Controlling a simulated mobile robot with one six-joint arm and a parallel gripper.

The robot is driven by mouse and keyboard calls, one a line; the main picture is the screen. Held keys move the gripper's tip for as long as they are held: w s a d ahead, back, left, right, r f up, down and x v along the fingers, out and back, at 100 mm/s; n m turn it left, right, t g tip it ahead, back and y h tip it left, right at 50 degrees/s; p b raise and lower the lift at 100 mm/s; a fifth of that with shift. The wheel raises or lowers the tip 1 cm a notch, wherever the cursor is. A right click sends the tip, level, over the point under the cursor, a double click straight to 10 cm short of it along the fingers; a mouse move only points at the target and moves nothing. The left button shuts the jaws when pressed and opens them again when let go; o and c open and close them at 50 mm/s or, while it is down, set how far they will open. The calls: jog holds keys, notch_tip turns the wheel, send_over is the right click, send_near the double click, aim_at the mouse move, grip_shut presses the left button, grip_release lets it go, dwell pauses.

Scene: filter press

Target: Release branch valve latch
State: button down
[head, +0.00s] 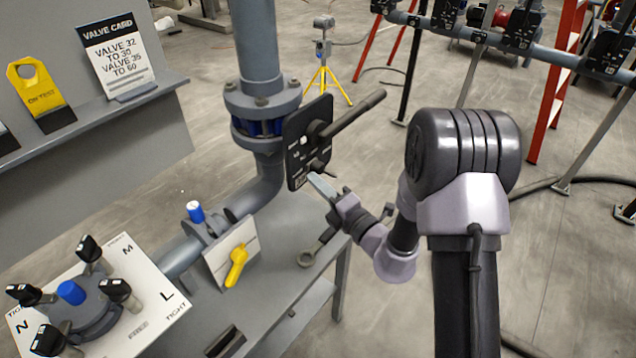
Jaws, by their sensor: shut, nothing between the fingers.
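The branch valve is a black plate (297,160) with pale markings, standing beside the vertical grey pipe. A long black lever (352,112) points from it up and to the right. A small dark part low on the plate, which may be the latch (318,165), sits just above my fingertips. My gripper (320,186) is shut and empty, its fingers pointing up-left at the lower right of the plate. I cannot tell whether the fingertips touch the small part or stand apart from it.
The grey bench (285,212) lies below, with a wrench-like tool (318,245) on it. A yellow handle (236,265), a pipe with a blue cap (196,212) and a clamped plate (150,318) stand left. A valve card (118,58) stands on the shelf.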

aim_at(323, 171)
jog(key=w+d+p, duration=0.1)
jog(key=w+d, duration=0.1)
jog(key=shift+w+d+r+p, duration=0.1)
jog(key=shift+w+p, duration=0.25)
jog(key=shift+p, duration=0.05)
dwell(0.3)
